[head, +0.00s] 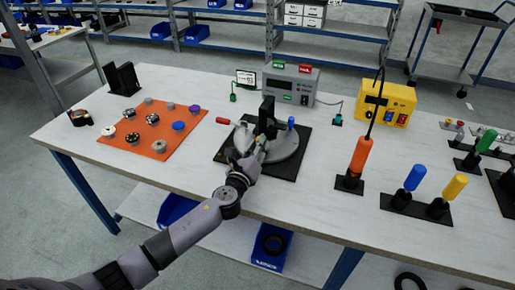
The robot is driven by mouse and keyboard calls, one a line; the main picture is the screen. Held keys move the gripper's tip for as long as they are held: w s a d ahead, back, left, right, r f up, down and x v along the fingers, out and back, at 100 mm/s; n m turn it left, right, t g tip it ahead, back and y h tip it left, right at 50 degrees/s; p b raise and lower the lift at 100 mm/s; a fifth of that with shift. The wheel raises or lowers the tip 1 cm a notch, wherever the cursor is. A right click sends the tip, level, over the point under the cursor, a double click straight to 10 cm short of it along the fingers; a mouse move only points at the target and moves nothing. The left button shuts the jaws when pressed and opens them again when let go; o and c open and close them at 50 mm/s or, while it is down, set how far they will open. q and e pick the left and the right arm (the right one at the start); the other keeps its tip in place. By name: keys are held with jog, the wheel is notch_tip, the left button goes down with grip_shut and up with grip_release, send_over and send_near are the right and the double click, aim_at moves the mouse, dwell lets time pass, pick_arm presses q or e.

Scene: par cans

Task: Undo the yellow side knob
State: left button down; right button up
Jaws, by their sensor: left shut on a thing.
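A grey par can fixture (287,149) with a round body sits on a black mat (228,152) in the middle of the table. It has a black upright part, a red-ended handle at the left and a blue knob (291,122) at the right. My left gripper (259,153) reaches in from the front and is shut at the near side of the fixture. The yellow side knob cannot be made out clearly; the gripper's fingers cover that spot. My right gripper is not in view.
An orange mat (150,146) with several small round parts lies at the left. A grey meter box (289,84) and a yellow power unit (388,104) stand behind.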

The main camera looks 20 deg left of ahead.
pick_arm(q)
jog(key=shift+n, duration=0.6)
jog(key=c, duration=1.3)
grip_release()
